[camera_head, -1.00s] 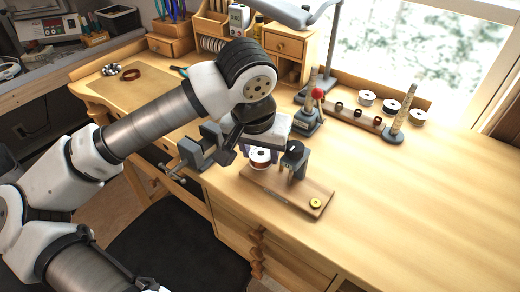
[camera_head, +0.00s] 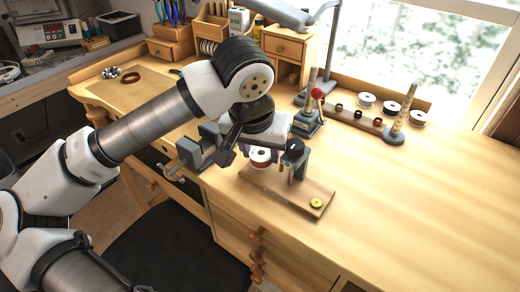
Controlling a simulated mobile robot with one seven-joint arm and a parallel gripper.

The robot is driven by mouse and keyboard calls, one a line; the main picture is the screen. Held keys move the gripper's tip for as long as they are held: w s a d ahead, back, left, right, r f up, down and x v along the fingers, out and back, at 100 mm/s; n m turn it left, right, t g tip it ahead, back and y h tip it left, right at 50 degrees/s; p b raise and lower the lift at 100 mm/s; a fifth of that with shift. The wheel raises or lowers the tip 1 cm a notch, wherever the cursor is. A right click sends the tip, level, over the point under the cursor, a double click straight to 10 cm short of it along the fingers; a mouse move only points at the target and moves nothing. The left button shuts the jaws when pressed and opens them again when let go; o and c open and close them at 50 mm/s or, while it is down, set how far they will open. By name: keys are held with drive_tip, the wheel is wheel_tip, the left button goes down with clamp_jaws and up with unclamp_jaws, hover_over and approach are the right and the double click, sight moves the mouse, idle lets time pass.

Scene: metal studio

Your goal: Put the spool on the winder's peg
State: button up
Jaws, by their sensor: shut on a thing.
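The spool (camera_head: 260,158), with white flanges and a reddish-brown winding, is at the left end of the winder. My gripper (camera_head: 261,150) points down from above and is shut on it, with its fingers partly hidden under my wrist. The winder has a flat wooden base (camera_head: 295,198), a dark grey post (camera_head: 301,167) just right of the spool, and a yellow disc (camera_head: 316,203) at its right end. I cannot make out the peg. Whether the spool is around it or above it is not clear.
A grey vise (camera_head: 196,152) is clamped at the bench edge, left of the winder. A red-knobbed tool (camera_head: 309,117) stands behind it. White spools (camera_head: 391,107) and a tapered rod on a stand (camera_head: 401,118) are at the back right. The bench (camera_head: 430,210) to the right is clear.

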drive_tip(key=shift+s+f+g, duration=0.15)
drive_tip(key=shift+s+f, duration=0.1)
drive_tip(key=shift+f, duration=0.3)
drive_tip(key=shift+s+f+g, duration=0.15)
drive_tip(key=shift+s+f, duration=0.05)
drive_tip(key=shift+f, duration=0.3)
drive_tip(key=o, duration=1.1)
drive_tip(key=shift+c, duration=0.2)
drive_tip(key=shift+a+r, duration=0.1)
drive_tip(key=shift+r, duration=0.45)
drive_tip(key=b+v, duration=0.1)
drive_tip(key=v, duration=1.3)
drive_tip(key=shift+r, duration=0.35)
drive_tip(key=shift+w, duration=0.1)
